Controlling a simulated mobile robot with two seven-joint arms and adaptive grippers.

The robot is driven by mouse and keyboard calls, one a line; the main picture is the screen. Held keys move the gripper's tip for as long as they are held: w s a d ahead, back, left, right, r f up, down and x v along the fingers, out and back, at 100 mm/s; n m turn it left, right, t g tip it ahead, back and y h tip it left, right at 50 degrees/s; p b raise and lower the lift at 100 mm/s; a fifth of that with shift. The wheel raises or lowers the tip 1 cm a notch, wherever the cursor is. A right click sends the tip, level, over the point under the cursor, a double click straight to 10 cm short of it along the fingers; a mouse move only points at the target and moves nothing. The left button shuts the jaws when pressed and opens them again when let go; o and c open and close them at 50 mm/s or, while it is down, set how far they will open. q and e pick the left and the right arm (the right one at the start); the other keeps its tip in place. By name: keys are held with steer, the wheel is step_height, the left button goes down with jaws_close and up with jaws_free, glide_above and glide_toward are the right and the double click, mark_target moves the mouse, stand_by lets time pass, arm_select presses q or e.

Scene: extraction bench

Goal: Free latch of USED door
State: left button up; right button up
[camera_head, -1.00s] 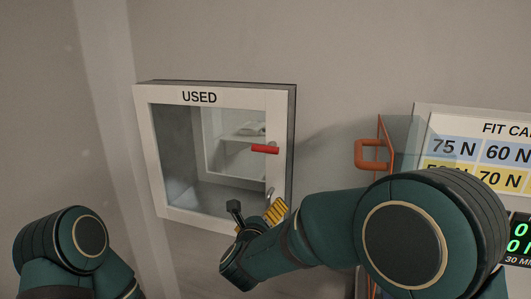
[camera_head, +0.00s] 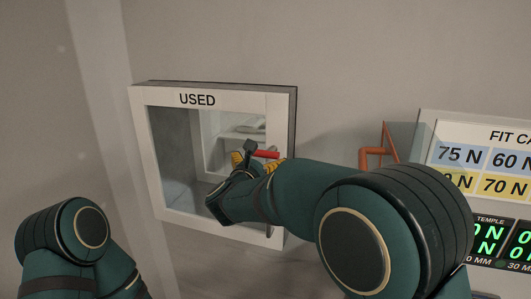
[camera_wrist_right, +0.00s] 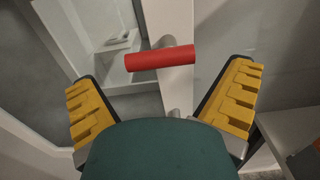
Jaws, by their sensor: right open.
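The USED door (camera_head: 197,100) is a white-framed clear panel on a wall box, and it looks closed. Its red latch handle (camera_head: 266,154) lies roughly level on the right side of the frame. My right gripper (camera_head: 254,161) is open at the handle, its yellow-padded fingers partly covering it in the head view. In the right wrist view the red handle (camera_wrist_right: 160,58) lies crosswise between the two spread fingers, near their tips, with a gap on each side. My left arm shows at lower left, but its gripper is out of view.
Inside the box is a white shelf (camera_head: 240,130) with a small item on it. To the right are an orange handle (camera_head: 371,155) and a white force chart (camera_head: 485,160) above green digital readouts (camera_head: 492,240).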

mark_target(264, 156)
steer(key=shift+x, duration=2.15)
steer(key=c, duration=1)
